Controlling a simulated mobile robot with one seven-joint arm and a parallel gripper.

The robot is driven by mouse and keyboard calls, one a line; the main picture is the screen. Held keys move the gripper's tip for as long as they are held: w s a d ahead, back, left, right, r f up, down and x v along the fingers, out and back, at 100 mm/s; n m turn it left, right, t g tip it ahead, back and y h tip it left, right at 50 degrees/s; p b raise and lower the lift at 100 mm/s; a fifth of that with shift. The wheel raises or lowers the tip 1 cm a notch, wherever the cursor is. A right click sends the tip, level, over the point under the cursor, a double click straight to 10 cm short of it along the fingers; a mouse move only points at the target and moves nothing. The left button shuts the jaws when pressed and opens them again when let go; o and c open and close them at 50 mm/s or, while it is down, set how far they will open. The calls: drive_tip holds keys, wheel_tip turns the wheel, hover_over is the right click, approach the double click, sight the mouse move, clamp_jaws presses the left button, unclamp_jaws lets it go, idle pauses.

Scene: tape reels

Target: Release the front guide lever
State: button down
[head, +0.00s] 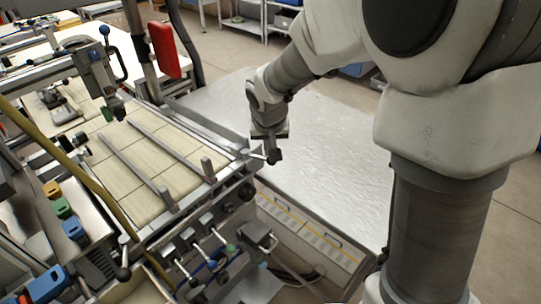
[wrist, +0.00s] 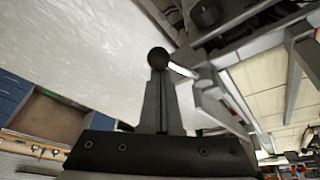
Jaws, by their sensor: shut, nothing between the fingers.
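My gripper (head: 274,156) is shut and points down beside the front right corner of the machine's wooden-slatted bed. In the wrist view its closed fingers (wrist: 160,80) point at a dark ball knob on a short bright rod, which looks like the front guide lever (wrist: 181,69). The knob appears right at the fingertips, and I cannot tell whether they touch. Nothing is held between the fingers.
Two metal guide bars (head: 165,147) with upright posts lie across the slatted bed (head: 124,178). A silvery sheet-like surface (head: 325,165) lies right of the machine, largely clear. Knobs and valves (head: 203,240) crowd the machine's front below the bed. A red box (head: 164,50) stands behind.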

sight(263, 157)
drive_tip(key=m+b, duration=0.1)
drive_tip(key=b, duration=0.1)
drive_tip(key=s+f+m+h+b, duration=0.1)
drive_tip(key=b, duration=0.1)
drive_tip(key=shift+s+a, duration=0.15)
drive_tip(key=shift+a, duration=0.25)
drive_tip(key=m+b, duration=0.1)
drive_tip(key=s+a+m+h+b, duration=0.1)
drive_tip(key=b, duration=0.1)
drive_tip(key=shift+r+m, duration=0.2)
drive_tip(key=shift+m, duration=0.1)
drive_tip(key=m+b, duration=0.1)
drive_tip(key=s+a+m+h+b, duration=0.1)
drive_tip(key=shift+s+a+r+m+g, duration=0.15)
drive_tip(key=shift+a+r+m+g, duration=0.05)
drive_tip(key=shift+r+m+g, duration=0.1)
drive_tip(key=shift+s+a, duration=0.1)
drive_tip(key=shift+a, duration=0.05)
drive_tip(key=w+d+r, duration=0.2)
drive_tip(key=w, duration=0.1)
drive_tip(key=shift+d+p, duration=0.2)
drive_tip(key=shift+p, duration=0.2)
drive_tip(key=p+v, duration=0.1)
drive_tip(key=v, duration=0.8)
drive_tip(key=shift+a, duration=0.35)
